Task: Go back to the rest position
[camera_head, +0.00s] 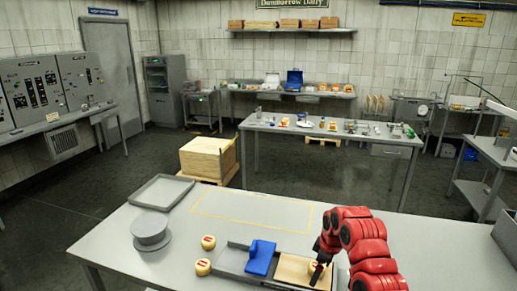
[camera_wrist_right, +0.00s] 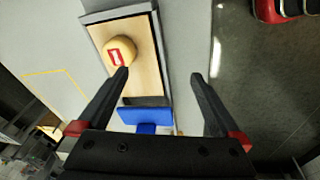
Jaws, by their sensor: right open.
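My right arm reaches in from the right in the head view, its dark gripper (camera_head: 318,275) low over the wooden board (camera_head: 290,269) in a grey tray. In the right wrist view the gripper (camera_wrist_right: 160,76) is open, with nothing between its fingers. A yellow cheese wheel with a red label (camera_wrist_right: 119,52) lies on the board, just beyond the left fingertip; I cannot tell whether they touch. In the head view the gripper partly hides this wheel. Two more cheese wheels (camera_head: 208,242) (camera_head: 203,267) sit on the table left of the tray. My left gripper is not in view.
A blue object (camera_head: 261,257) lies in the grey tray (camera_head: 232,262) beside the board. A round grey stand (camera_head: 150,231) and an empty tray (camera_head: 161,191) are at the table's left. The yellow-outlined area (camera_head: 252,208) is clear. A wooden crate (camera_head: 208,159) stands beyond.

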